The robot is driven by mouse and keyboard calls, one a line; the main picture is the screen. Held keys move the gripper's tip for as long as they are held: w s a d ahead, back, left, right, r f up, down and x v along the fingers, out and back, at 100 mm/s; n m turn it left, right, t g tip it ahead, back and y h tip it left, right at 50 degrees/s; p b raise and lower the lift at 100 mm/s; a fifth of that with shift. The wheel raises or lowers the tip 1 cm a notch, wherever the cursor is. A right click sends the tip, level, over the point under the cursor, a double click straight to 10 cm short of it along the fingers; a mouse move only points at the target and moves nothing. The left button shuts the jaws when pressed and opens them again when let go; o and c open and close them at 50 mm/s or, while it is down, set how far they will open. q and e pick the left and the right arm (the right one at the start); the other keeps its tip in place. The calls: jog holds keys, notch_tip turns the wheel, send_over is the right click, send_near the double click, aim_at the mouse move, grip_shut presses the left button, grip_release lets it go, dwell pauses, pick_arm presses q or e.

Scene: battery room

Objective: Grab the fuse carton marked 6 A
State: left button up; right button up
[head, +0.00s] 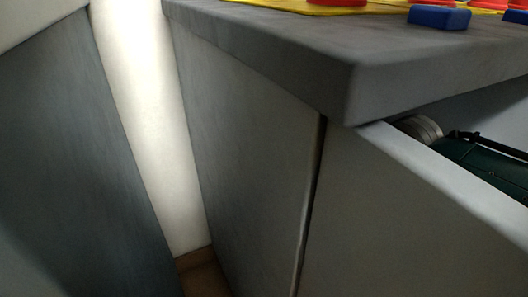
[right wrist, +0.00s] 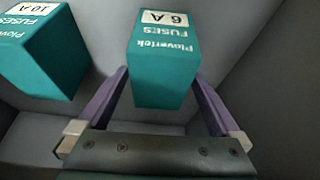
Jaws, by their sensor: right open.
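The fuse carton marked 6 A (right wrist: 165,75) is a teal box with a white label, its lettering upside down in the right wrist view. It stands in a grey-walled space. My right gripper (right wrist: 160,88) is open, with one purple finger on each side of this carton. I see a gap at the lower part of each finger; contact near the tips cannot be told. A second teal carton, marked 10 A (right wrist: 42,55), stands to the left, outside the left finger. Neither carton shows in the head view. My left gripper is not in view.
In the head view a grey worktop (head: 270,45) overhangs a cabinet, with an open drawer (head: 440,175) at the right. A blue block (head: 440,17) and red pieces on yellow lie on top. Grey walls close in around the cartons in the wrist view.

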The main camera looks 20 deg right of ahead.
grip_shut()
dwell(0.8)
